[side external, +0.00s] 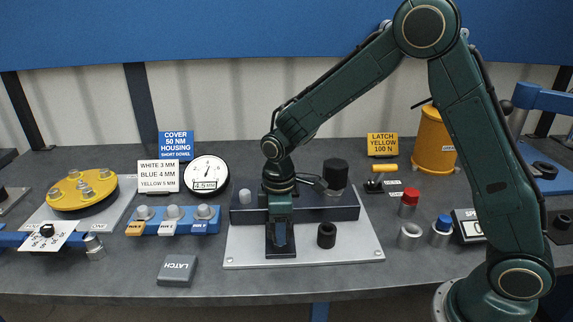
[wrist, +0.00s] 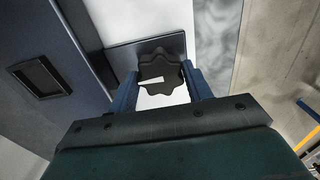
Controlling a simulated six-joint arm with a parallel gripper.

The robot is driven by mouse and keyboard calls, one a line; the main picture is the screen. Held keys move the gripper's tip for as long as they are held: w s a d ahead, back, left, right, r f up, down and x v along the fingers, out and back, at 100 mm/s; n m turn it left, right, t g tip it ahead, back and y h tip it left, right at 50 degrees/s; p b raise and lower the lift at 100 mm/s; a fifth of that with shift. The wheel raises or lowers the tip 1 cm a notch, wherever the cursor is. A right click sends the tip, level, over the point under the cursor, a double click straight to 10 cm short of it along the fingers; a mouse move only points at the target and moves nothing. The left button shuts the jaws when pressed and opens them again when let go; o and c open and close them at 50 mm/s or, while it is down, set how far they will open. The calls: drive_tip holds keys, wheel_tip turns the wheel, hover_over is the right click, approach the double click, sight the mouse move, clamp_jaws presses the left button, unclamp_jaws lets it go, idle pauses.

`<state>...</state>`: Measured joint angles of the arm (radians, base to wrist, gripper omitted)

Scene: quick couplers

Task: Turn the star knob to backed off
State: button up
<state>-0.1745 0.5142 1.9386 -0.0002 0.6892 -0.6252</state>
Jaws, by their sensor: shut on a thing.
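The black star knob (wrist: 161,73) shows in the wrist view, lobed, with a white pointer mark on its face aimed to the left. It sits in front of a dark grey block (wrist: 120,56). My gripper (wrist: 163,88) has its two blue fingers on either side of the knob, shut on it. In the side external view my gripper (side external: 281,236) reaches down over the front of the light metal plate (side external: 345,252), and there the knob is hidden behind the fingers. I see no readable scale beside the knob.
A long dark block (side external: 345,213) with a black cylinder (side external: 335,173) stands just behind my gripper. A short black ring (side external: 326,235) is close to the right. A grey latch block (side external: 178,271) lies left of the plate. The bench front is mostly clear.

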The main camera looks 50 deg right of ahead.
drive_tip(key=o, duration=1)
drive_tip(key=shift+c, duration=0.2)
drive_tip(key=shift+r, duration=0.15)
wheel_tip(320, 180, up, 14)
drive_tip(key=shift+f, duration=0.2)
